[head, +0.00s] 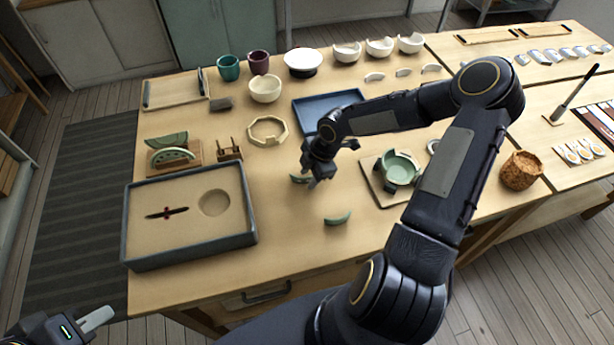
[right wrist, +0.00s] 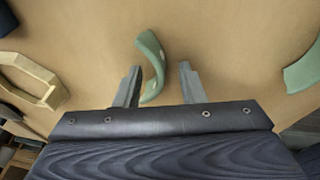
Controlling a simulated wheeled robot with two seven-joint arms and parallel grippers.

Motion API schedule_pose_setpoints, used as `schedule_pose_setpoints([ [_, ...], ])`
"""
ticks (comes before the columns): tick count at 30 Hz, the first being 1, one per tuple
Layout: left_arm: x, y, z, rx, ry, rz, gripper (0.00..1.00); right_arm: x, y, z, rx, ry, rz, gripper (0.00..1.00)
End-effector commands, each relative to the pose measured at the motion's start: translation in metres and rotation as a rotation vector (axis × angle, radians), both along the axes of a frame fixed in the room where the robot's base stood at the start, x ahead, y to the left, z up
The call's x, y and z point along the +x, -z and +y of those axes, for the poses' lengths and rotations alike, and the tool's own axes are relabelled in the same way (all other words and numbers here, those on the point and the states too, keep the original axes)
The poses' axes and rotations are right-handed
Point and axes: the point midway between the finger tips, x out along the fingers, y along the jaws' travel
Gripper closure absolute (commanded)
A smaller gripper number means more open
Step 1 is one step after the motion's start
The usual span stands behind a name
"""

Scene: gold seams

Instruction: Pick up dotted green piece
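A curved green piece with faint pale spots (right wrist: 152,60) lies on the table in the right wrist view. Its lower end is between my right gripper's (right wrist: 158,85) fingertips, close to the left finger. The fingers are apart, with a gap on the right side. In the head view, my right gripper (head: 315,182) is low over the table, and this piece (head: 297,179) shows partly beside it. A second green piece (head: 337,218) lies nearer the front; it also shows at the right edge of the wrist view (right wrist: 303,72). My left gripper (head: 97,319) is at the lower left, partly cut off, away from the table.
A broken green bowl (head: 402,168) sits on a board (head: 374,187) to the right. A wooden ring (head: 268,130), a blue tray (head: 312,104) and a grey-rimmed sand tray (head: 190,254) stand around.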

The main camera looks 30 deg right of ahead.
Motion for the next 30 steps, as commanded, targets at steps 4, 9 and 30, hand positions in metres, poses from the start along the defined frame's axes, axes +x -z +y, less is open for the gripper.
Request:
schedule_pose_setpoints([
  [4,0.000,0.000,0.000,0.000,0.000,0.000,0.81,0.000,0.000,0.000,0.000,0.000,0.000,0.78],
  [9,0.000,0.000,0.000,0.000,0.000,0.000,0.81,0.000,0.000,0.000,0.000,0.000,0.001,1.00],
  [30,0.000,-0.002,0.000,0.000,0.000,0.000,0.81,-0.006,-0.040,-0.005,-0.004,0.004,0.000,1.00],
])
